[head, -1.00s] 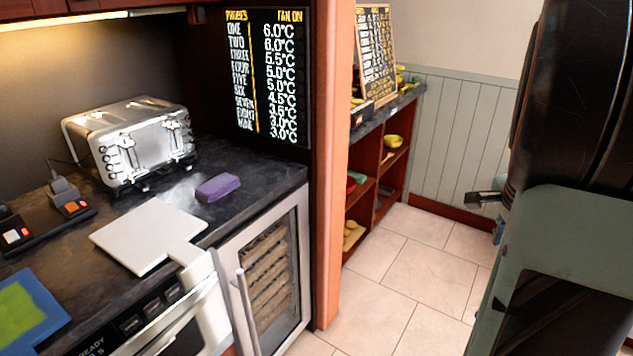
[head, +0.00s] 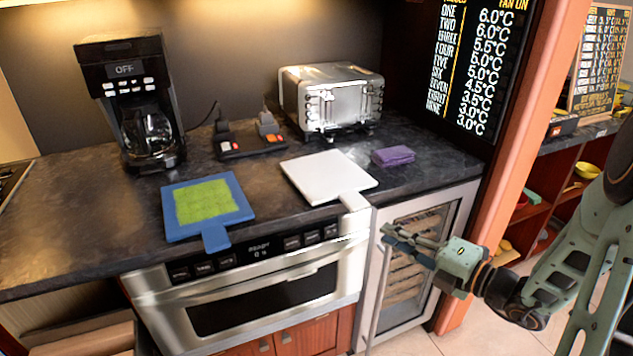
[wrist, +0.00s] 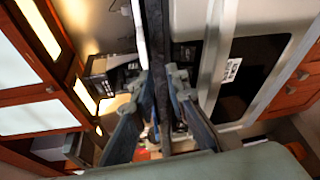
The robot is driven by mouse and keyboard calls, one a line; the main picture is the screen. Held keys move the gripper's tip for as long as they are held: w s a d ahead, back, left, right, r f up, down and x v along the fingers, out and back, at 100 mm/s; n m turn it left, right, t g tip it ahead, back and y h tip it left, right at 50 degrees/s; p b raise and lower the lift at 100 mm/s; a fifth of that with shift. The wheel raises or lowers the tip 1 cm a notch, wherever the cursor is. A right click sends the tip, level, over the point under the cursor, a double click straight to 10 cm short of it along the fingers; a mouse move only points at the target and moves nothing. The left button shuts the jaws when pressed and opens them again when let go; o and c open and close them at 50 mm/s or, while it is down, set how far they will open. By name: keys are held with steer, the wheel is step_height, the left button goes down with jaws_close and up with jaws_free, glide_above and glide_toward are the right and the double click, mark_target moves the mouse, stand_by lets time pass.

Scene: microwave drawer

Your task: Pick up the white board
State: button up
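The white board (head: 325,175) lies flat on the dark counter in the head view. Its short handle (head: 354,201) points toward the front edge and reaches slightly over it. My gripper (head: 390,236) is in front of the counter, to the right of and lower than the board's handle, near the glass-door cooler. Its two fingers look apart and nothing shows held. In the wrist view my gripper's fingers (wrist: 162,80) stand either side of a dark upright strip in the background. I cannot make out the board clearly there.
A blue board with a green top (head: 205,203) lies left of the white board. A purple cloth (head: 393,156) lies to its right. A toaster (head: 335,98), switches (head: 250,142) and a coffee maker (head: 130,100) stand behind. The cooler's upright handle (head: 379,300) juts out near my gripper.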

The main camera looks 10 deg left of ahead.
mark_target(364, 208)
steer(key=w+a+m, duration=0.1)
steer(key=w+a, duration=0.1)
steer(key=a, duration=0.1)
steer(key=w+a+r+m+t+b, duration=0.1)
steer(key=w+a, duration=0.2)
steer(key=w+a+t, duration=0.1)
steer(key=w+a, duration=0.2)
steer(key=shift+w+r+m, duration=0.15)
steer(key=shift+r+m, duration=0.1)
steer(key=shift+m, duration=0.15)
jaws_close()
steer(key=shift+r, duration=0.15)
